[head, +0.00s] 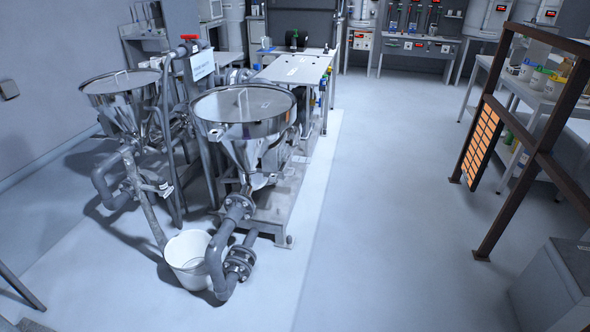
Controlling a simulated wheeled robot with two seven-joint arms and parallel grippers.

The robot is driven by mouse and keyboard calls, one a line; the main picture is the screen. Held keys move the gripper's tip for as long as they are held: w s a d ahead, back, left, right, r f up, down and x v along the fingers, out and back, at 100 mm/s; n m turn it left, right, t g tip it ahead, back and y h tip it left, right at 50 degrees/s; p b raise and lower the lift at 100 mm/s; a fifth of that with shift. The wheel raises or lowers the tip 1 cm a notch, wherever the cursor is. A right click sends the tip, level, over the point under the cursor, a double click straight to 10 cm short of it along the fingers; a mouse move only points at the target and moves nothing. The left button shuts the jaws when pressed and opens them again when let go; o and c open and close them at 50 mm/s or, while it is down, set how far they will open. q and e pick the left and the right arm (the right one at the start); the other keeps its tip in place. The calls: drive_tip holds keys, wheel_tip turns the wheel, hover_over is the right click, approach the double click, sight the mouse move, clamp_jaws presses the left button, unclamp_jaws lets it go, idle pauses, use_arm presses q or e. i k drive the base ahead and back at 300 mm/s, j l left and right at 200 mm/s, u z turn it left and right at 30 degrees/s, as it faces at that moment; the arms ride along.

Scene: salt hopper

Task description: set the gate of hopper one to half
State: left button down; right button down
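Two steel funnel hoppers with round lids stand at the left in the head view. The nearer hopper (243,105) is on the right of the pair, and the other hopper (122,90) is to its left and farther back. I cannot tell which is hopper one. A small pale plate with a label (160,188) sits at the outlet of the left hopper and may be its gate. Small fittings (285,172) show at the neck of the nearer hopper. No gate setting can be read. Neither of my grippers is in view.
A white bucket (188,258) stands on the floor below the hoppers, beside grey flanged pipes (215,262). A white sign (202,65) hangs behind, its text too small to read. A brown metal frame (510,160) stands at the right. The middle floor (385,210) is clear.

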sight(285, 167)
drive_tip(key=i+l+u, duration=0.3)
drive_tip(key=i+l, duration=0.55)
